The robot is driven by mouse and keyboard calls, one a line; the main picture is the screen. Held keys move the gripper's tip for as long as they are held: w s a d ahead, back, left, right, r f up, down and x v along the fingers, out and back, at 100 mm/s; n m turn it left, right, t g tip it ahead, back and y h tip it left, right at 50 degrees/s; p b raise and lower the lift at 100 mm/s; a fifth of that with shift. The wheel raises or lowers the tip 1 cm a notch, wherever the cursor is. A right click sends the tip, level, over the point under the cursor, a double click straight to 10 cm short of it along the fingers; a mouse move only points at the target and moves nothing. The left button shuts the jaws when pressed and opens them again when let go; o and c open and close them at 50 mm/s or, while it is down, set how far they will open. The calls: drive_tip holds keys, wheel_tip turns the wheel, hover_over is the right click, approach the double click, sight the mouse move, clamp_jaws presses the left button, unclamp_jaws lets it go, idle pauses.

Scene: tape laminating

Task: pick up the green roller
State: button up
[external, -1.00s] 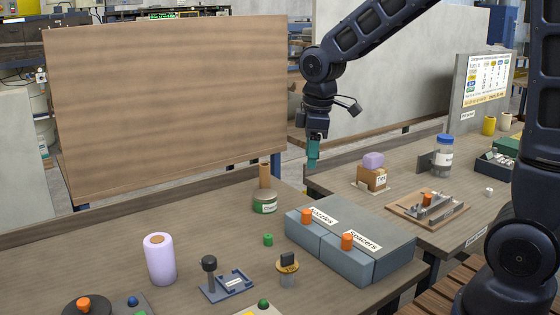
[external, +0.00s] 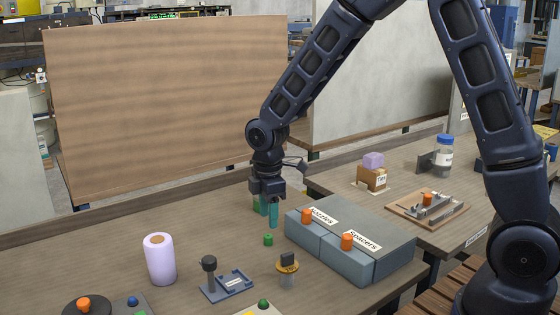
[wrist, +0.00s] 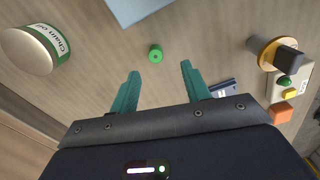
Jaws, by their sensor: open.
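The green roller (external: 268,239) is a small green cylinder standing on the near workbench, left of the grey-blue bins. In the wrist view the green roller (wrist: 155,53) shows its round top with a dark centre, uncovered, just beyond the fingertips. My gripper (external: 268,221) is above the bench, pointing down, over and slightly behind the roller. In the wrist view my gripper (wrist: 160,68) has its two teal fingers spread wide apart with nothing between them. The roller lies roughly midway between them sideways, and the fingers do not touch it.
Bins labelled Nozzles and Spacers (external: 333,268) stand to the right. A chain oil can (wrist: 35,50) is beside the gripper, mostly hidden in the external view. A yellow-collared piece (external: 287,267), a small fixture (external: 232,284) and a lavender roll (external: 160,260) stand nearer the camera.

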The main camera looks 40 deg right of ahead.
sight(268, 236)
drive_tip(key=shift+w+d+f, duration=0.1)
drive_tip(key=shift+w+f, duration=0.1)
drive_tip(key=shift+f, duration=1.45)
drive_tip(key=shift+w+f, duration=0.15)
drive_tip(key=shift+f, duration=1.5)
clamp_jaws()
